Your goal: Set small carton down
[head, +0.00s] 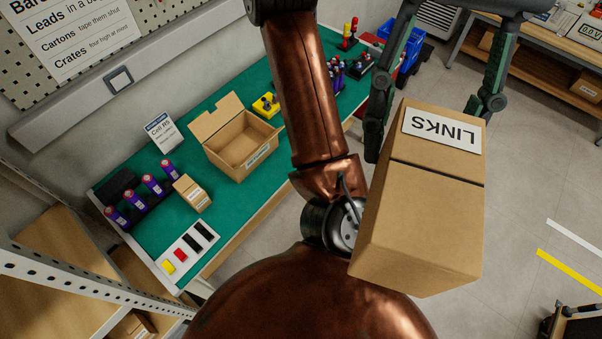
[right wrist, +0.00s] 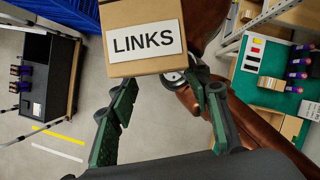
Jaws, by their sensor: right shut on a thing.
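A closed brown carton (head: 420,225) with a white LINKS label is held up in the air at the right of the head view. It also fills the top middle of the right wrist view (right wrist: 120,14). My right gripper (head: 427,128) has its dark green fingers on either side of the carton, shut on it; the fingers also show in the right wrist view (right wrist: 163,84). In the head view the label reads upside down. The floor lies below the carton. My left gripper is not in view.
A bench with a green mat (head: 228,190) stands at left. A blue crate (head: 413,48) stands behind.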

